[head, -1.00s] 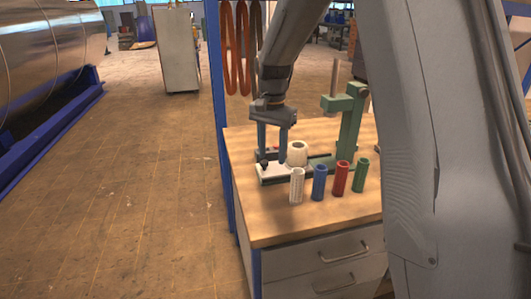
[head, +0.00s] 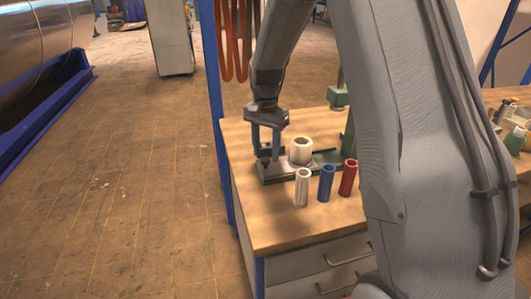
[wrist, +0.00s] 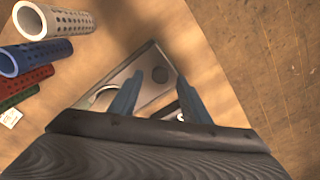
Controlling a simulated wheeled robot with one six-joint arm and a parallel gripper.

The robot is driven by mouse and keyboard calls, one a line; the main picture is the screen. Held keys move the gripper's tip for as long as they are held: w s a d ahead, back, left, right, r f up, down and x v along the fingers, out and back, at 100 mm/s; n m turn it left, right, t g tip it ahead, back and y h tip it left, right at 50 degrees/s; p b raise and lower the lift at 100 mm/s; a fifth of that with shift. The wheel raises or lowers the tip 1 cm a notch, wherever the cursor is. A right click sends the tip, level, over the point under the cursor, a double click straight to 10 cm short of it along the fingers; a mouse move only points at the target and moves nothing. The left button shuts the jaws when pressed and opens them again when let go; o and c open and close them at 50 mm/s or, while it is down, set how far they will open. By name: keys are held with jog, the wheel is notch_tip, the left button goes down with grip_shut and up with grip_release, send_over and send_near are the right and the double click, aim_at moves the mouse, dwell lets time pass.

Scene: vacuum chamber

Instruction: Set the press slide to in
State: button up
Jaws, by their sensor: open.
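The press slide (head: 275,171) is a flat light plate at the left end of the press base on the wooden bench. A cream ring-shaped piece (head: 301,150) stands upright just right of my gripper. My gripper (head: 265,152) points down over the slide's left end, fingers apart, with nothing clearly held. Whether the fingers touch the slide I cannot tell. The green press column (head: 347,140) is mostly hidden by my arm.
A white tube (head: 302,188), a blue tube (head: 326,183) and a red tube (head: 348,178) stand along the front of the press. A green tube (wrist: 19,98) shows in the wrist view. A blue post (head: 220,150) rises at the bench's left edge. The floor left is open.

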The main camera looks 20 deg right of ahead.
jog(key=shift+f, duration=1.05)
jog(key=shift+c, duration=0.3)
